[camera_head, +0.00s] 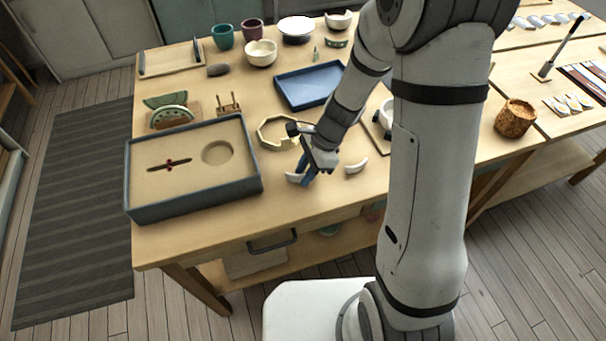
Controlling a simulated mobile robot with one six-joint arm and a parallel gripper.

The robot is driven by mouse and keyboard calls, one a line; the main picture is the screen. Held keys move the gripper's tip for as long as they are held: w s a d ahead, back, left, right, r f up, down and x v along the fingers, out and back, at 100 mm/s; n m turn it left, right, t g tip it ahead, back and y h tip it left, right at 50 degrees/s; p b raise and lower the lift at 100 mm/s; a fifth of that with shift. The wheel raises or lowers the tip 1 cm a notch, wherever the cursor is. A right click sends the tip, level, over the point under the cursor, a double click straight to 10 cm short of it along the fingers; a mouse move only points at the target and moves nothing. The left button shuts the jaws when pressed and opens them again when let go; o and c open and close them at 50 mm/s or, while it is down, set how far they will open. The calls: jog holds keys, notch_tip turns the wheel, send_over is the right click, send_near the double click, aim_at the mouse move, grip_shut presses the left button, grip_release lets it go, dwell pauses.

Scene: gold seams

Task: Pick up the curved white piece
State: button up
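Two curved white pieces show on the wooden table near its front edge. One curved white piece (296,178) is at my gripper's fingertips, on the left side. Part of it is hidden behind the fingers, and I cannot tell whether they touch it. The other curved white piece (356,166) lies on the table to the right, apart from my gripper. My gripper (305,178) points down, low over the table. Its fingers are small and partly overlapped, so I cannot tell whether it is open or shut.
A blue-rimmed sand tray (133,202) stands left of my gripper. A cream polygonal ring (266,141) lies just behind it. A blue tray (283,93) is farther back. A cork-like pot (515,119) stands at right. The tabletop (300,208) in front is bare.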

grip_shut()
